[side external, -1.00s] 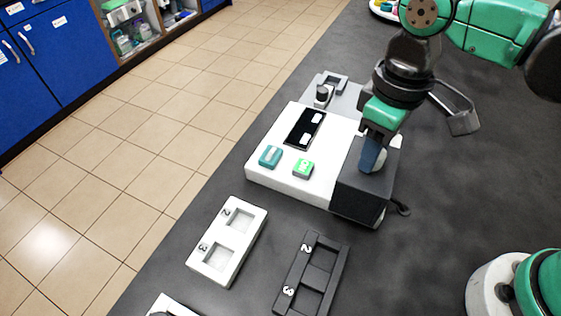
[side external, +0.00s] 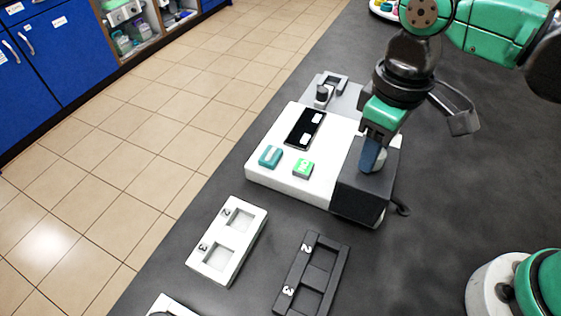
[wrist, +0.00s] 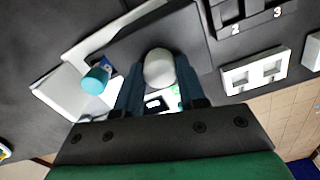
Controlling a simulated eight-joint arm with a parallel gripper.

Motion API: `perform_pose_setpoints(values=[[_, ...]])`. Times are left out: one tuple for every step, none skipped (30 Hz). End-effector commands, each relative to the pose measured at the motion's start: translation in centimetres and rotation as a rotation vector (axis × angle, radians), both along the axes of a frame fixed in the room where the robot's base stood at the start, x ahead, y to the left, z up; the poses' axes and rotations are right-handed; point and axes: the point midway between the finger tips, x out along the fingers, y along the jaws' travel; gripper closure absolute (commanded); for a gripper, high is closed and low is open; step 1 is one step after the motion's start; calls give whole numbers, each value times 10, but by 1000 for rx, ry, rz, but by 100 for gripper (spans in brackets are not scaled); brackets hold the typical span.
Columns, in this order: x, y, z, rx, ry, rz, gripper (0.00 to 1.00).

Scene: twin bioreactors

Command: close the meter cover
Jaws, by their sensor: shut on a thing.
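The meter is a white box (side external: 265,180) with a dark grey block-like cover (side external: 360,198) at its right end. The cover also shows as a dark panel (wrist: 190,35) in the wrist view. My gripper (side external: 373,166) points down at the top of this dark part. In the wrist view, my gripper (wrist: 157,80) has its two blue-grey fingers on either side of a pale rounded knob (wrist: 158,66) and is shut on it. The fingers hide part of the knob and of the white box. I cannot tell the cover's exact angle.
A teal button (side external: 270,156), a green button (side external: 303,168) and a black display panel (side external: 305,128) are on the box. A grey stand (side external: 347,95) is behind it. White (side external: 250,222) and dark (side external: 335,285) numbered holders lie in front.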

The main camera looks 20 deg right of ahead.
Motion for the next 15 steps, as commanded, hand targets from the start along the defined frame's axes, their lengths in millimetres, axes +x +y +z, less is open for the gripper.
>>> perform_pose_setpoints(values=[[0,0,0,0,1,0,100],[0,0,0,0,1,0,100],[0,0,0,0,1,0,100],[0,0,0,0,1,0,100],[0,0,0,0,1,0,100],[0,0,0,0,1,0,100],[0,0,0,0,1,0,100],[1,-1,0,0,1,-1,100],[2,-2,0,0,1,-2,100],[4,-4,1,-1,2,-4,100],[7,-7,1,-1,2,-5,100],[13,-12,1,0,1,-8,100],[18,-17,1,0,1,-8,100],[23,-22,1,0,1,-10,100],[31,-30,1,0,1,-11,100]])
